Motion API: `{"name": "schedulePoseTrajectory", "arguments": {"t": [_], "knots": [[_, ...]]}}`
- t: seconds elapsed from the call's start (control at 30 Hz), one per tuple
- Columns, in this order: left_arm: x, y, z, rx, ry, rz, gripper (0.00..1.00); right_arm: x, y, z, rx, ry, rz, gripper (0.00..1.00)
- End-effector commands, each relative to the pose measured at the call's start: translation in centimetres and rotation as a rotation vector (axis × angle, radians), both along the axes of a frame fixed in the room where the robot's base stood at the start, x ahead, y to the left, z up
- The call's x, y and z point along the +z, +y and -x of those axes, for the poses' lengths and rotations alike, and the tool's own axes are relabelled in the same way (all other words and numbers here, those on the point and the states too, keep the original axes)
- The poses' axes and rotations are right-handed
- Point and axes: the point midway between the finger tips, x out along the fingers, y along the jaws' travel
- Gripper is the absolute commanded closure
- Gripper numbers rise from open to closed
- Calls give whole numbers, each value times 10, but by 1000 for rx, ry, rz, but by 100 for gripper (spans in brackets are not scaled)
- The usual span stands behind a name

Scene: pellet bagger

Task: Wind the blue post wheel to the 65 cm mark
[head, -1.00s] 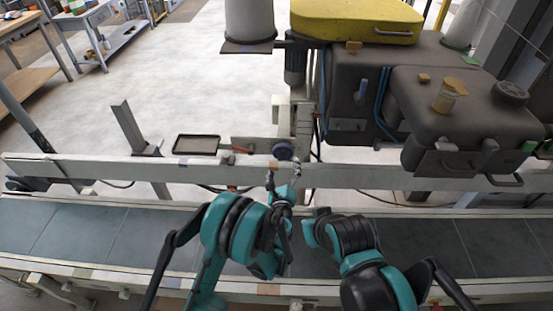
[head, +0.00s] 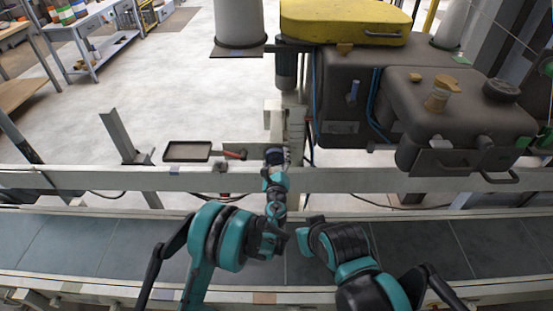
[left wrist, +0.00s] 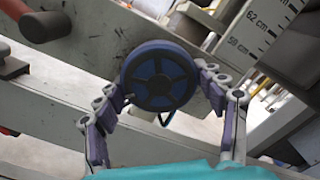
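The blue post wheel (left wrist: 160,76), a round dark-blue handwheel with a dark spoked face, is in the middle of the left wrist view. My left gripper (left wrist: 165,108) is open, with a jointed finger on either side of the wheel's rim. I cannot tell whether the fingers touch it. In the head view my left gripper (head: 275,158) is at the post (head: 296,130) and mostly covers the wheel. A pale scale (left wrist: 266,32) with black marks shows 62 cm and 59 cm in the left wrist view; its pointer is not clear. My right gripper cannot be made out.
A conveyor belt (head: 110,248) with a pale side rail (head: 370,180) runs across the front. A dark tray (head: 187,151) and a red-handled tool (head: 232,154) lie left of the post. The dark bagger machine (head: 345,85) stands to its right.

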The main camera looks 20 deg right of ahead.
Motion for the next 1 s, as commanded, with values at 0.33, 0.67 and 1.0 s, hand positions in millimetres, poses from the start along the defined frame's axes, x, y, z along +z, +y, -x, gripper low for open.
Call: {"name": "schedulePoseTrajectory", "arguments": {"t": [0.33,0.67,1.0], "knots": [[0,0,0,0,3,11,62,0,0,0,0,0,0,100],[0,0,0,0,44,154,62,0,0,0,0,0,0,100],[1,-1,0,0,130,451,62,0,0,0,0,0,0,100]]}}
